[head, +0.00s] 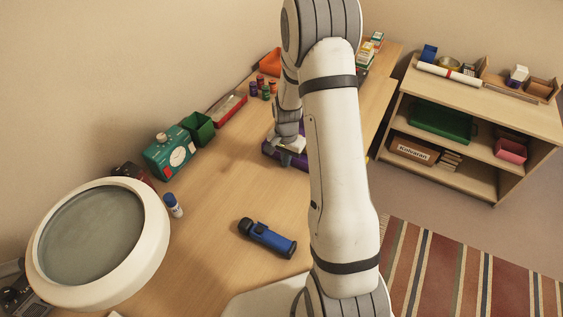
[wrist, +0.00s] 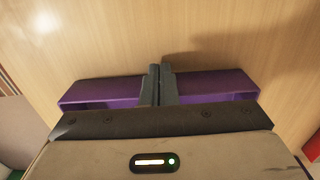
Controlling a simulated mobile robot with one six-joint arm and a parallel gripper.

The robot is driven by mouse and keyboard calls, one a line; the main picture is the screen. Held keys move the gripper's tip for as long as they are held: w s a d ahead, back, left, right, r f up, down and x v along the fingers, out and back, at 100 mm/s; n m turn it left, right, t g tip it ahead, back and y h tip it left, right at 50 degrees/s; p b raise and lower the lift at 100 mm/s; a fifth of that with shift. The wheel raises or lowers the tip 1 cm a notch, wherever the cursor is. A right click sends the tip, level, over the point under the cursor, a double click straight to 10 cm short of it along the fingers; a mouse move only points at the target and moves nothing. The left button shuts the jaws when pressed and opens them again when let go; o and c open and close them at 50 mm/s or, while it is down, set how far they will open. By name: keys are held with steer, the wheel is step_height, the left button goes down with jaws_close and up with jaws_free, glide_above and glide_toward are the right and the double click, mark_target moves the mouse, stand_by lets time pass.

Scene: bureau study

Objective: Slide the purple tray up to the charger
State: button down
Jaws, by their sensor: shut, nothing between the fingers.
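The purple tray (head: 299,162) lies on the wooden desk, partly hidden behind my arm in the head view. In the wrist view the tray (wrist: 105,91) shows on both sides of my fingers. My gripper (wrist: 158,70) is shut and empty, and its fingers cross the middle of the tray in that view. I cannot tell whether they touch it. In the head view my gripper (head: 286,158) is at the tray's near side. A teal box with a round dial (head: 168,155), which looks like the charger, stands against the wall, left of the tray and apart from it.
A green bin (head: 198,128) and a red tray (head: 227,107) line the wall beyond the teal box. A blue flashlight (head: 267,237), a small blue-and-white bottle (head: 173,205) and a magnifier lamp (head: 98,245) are nearer. The desk between the tray and teal box looks clear.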

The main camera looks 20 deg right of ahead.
steer(key=s+a+r+n+p, duration=0.1)
steer(key=s+r+p, duration=0.15)
steer(key=r, duration=0.65)
steer(key=s+a+r+n+p, duration=0.1)
steer(key=r+p, duration=0.2)
steer(key=r, duration=0.7)
steer(key=s+a+r+n+t, duration=0.1)
steer(key=s+a+r+n, duration=0.1)
steer(key=s+r, duration=0.5)
steer(key=s+a+r+n+t, duration=0.2)
steer(key=s+r+n, duration=0.3)
steer(key=s, duration=0.8)
step_height(320, 180, up, 3)
steer(key=shift+a+f, duration=0.2)
steer(key=shift+a, duration=0.15)
